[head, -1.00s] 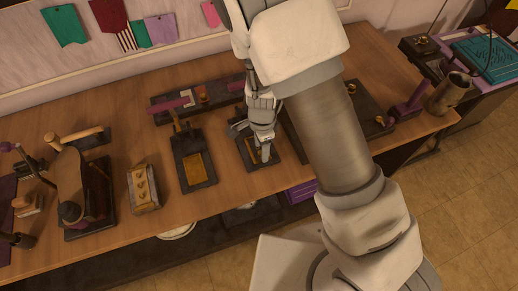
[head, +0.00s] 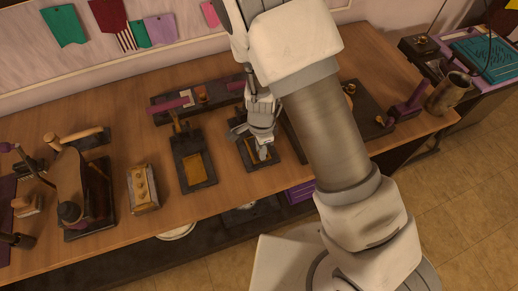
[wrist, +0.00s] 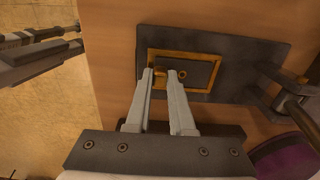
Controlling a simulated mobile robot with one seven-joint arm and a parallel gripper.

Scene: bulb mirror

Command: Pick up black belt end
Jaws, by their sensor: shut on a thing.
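A dark plate lies on the wooden table with a brass frame (wrist: 213,78) on it. Inside the frame is a flat black piece with a small brass ring, which I take for the black belt end (wrist: 200,72). My gripper (wrist: 163,72) is over the frame's left part in the wrist view. Its fingers are close together on a small brass-coloured bit at the left end of the black piece. The fingers hide part of it. In the head view my gripper (head: 262,152) points down at the dark plate (head: 247,152), right of the middle of the table.
A similar dark plate with a brass inset (head: 195,169) lies to the left. A pale block (head: 143,188) and a dark stand with a rounded tan piece (head: 72,180) are further left. A long dark bar (head: 215,97) lies behind. Bare wood shows between them.

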